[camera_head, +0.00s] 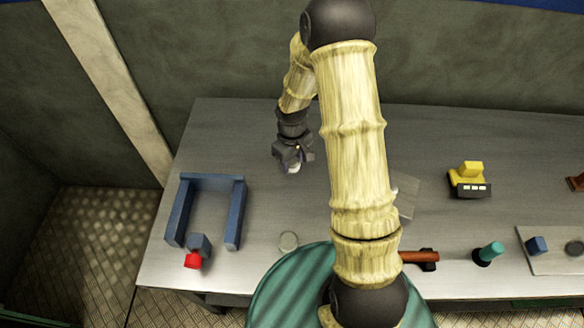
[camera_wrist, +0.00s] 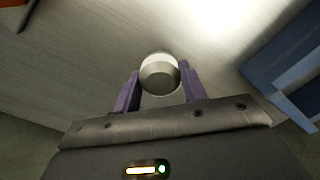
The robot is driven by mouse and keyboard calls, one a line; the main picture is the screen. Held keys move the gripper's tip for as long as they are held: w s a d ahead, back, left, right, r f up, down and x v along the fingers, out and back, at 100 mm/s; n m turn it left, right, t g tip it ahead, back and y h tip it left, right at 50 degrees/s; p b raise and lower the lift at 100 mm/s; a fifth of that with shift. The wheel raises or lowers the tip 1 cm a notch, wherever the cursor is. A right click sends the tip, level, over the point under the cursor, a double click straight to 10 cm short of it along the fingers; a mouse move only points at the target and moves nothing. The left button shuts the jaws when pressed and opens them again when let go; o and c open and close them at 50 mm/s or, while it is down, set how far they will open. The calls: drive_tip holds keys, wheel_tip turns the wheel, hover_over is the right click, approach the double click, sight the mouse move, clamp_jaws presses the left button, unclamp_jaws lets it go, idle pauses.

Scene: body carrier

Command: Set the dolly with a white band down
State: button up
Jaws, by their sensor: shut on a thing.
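My gripper (camera_head: 293,154) is over the table's back left part, fingers pointing down. In the wrist view, its two purple fingers (camera_wrist: 160,76) are shut on a small rounded grey piece with a pale white upper part (camera_wrist: 160,72), which I take to be the dolly with a white band. In the head view only a small pale bit of the dolly (camera_head: 293,169) shows below the fingers. The rest of it is hidden by the gripper. I cannot tell whether its underside touches the table.
A blue U-shaped frame (camera_head: 211,178) stands left on the grey table (camera_head: 240,130), with a red-and-blue piece (camera_head: 194,260) at its open end. A pale disc (camera_head: 288,242) lies near the front. A yellow vehicle (camera_head: 469,177) and teal cylinder (camera_head: 490,252) are right. Table around my gripper is clear.

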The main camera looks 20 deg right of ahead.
sight(292, 169)
drive_tip(key=shift+f+p, duration=0.35)
drive_tip(key=shift+f, duration=1.7)
drive_tip(key=o, duration=1.3)
drive_tip(key=shift+f, duration=0.1)
drive_tip(key=shift+c, duration=0.2)
wheel_tip(292, 169, up, 12)
drive_tip(key=shift+r+b, duration=0.15)
drive_tip(key=shift+b, duration=0.8)
